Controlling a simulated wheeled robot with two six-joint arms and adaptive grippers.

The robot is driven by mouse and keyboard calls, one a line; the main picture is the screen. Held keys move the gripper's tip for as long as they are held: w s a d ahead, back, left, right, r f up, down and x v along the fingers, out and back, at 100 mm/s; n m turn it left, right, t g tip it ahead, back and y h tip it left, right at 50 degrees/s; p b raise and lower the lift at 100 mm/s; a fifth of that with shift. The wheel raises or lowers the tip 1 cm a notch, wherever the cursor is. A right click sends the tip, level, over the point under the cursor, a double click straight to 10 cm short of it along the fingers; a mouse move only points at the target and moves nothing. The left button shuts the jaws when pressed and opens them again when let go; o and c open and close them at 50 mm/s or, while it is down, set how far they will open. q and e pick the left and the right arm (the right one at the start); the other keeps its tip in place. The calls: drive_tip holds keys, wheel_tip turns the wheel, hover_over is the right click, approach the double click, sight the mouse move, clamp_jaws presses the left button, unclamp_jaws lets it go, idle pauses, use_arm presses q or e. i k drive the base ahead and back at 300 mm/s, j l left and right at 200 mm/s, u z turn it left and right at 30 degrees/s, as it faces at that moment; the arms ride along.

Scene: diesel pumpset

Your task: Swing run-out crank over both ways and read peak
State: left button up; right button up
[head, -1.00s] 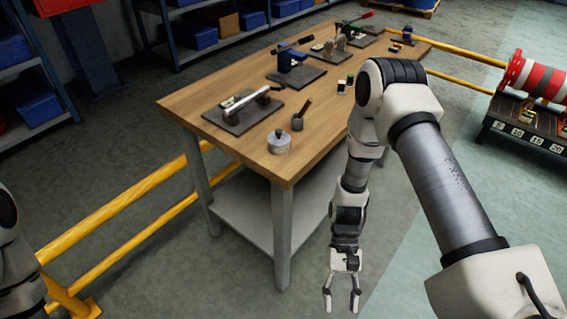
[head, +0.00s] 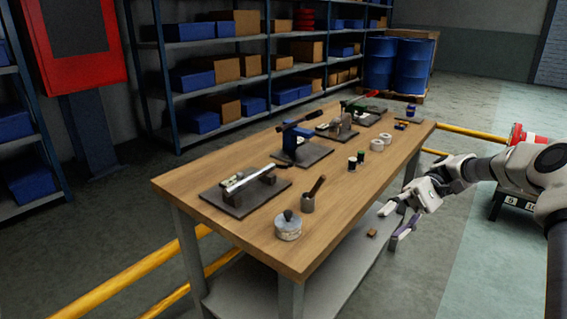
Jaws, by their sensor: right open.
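A wooden-topped workbench (head: 190,184) carries several small fixtures on dark plates. The nearest fixture (head: 250,184) holds a bright bar on dark supports. Behind it stands a blue fixture with a black lever (head: 293,138), and behind that a fixture with a metal body (head: 340,124). Farthest is one with a green part and red-tipped handle (head: 366,101). I cannot tell which carries the run-out crank, and no dial reading is legible. My right gripper (head: 393,226) is open and empty beside the bench's right side, apart from the fixtures. My left gripper is out of view.
Yellow rails (head: 150,272) run by the bench. Shelving (head: 205,62) and blue drums (head: 414,66) stand behind.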

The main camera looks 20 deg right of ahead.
sight(229, 190)
drive_tip(key=i, duration=1.25)
